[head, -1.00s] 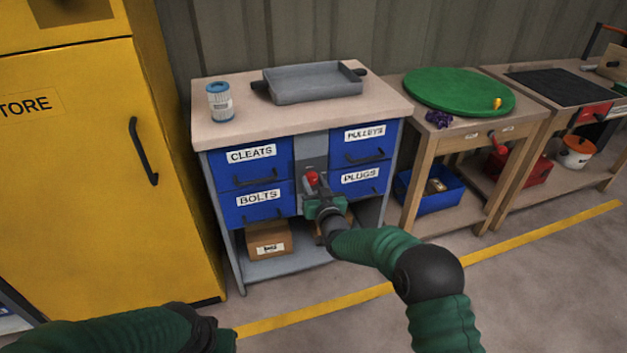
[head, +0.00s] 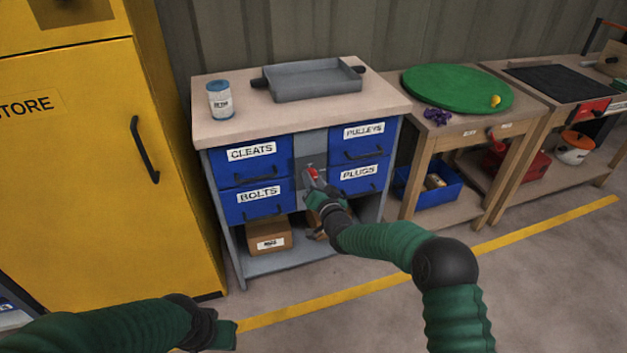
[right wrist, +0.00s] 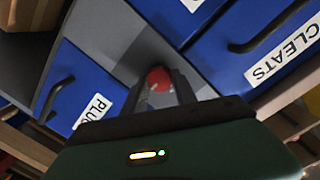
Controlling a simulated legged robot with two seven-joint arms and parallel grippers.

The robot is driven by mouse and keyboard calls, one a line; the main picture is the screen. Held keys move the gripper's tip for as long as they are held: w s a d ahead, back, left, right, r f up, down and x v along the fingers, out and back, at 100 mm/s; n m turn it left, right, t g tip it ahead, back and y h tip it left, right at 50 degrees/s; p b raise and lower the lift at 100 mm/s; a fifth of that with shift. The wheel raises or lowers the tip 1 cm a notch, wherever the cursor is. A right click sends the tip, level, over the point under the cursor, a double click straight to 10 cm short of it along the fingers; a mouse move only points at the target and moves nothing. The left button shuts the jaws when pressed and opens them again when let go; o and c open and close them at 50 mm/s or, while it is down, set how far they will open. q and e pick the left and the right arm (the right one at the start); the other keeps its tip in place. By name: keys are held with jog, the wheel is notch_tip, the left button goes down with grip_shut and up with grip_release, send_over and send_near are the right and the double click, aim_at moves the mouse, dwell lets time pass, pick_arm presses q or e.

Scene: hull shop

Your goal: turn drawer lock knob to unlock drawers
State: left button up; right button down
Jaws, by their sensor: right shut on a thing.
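The red lock knob (head: 313,173) sits on the grey centre panel (head: 311,145) of the drawer cabinet, between the blue drawers. My right gripper (head: 311,179) is at the knob with its fingers shut on it. In the right wrist view the knob (right wrist: 159,79) shows between the two dark fingers of the gripper (right wrist: 160,92), which hide part of it. The cleats drawer (head: 245,174), bolts drawer (head: 235,207), pulleys drawer (head: 373,148) and plugs drawer (head: 374,187) all look shut. My left gripper (head: 222,334) is low at the left, away from the cabinet; its fingers are unclear.
A grey tray (head: 316,85) and a blue-lidded can (head: 220,101) stand on the cabinet top (head: 255,120). A cardboard box (head: 268,236) lies on the lower shelf. A yellow store cabinet (head: 95,200) stands left, a bench with a green disc (head: 455,90) right. Floor in front is open.

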jog(key=shift+s+f, duration=0.15)
jog(key=shift+f, duration=0.2)
jog(key=c, duration=1.1)
grip_release()
jog(key=shift+o, duration=0.5)
jog(key=shift+r, duration=0.2)
jog(key=p+v, duration=0.6)
jog(key=v, duration=1)
jog(key=shift+s+d+p, duration=0.15)
jog(key=shift+s+p, duration=0.15)
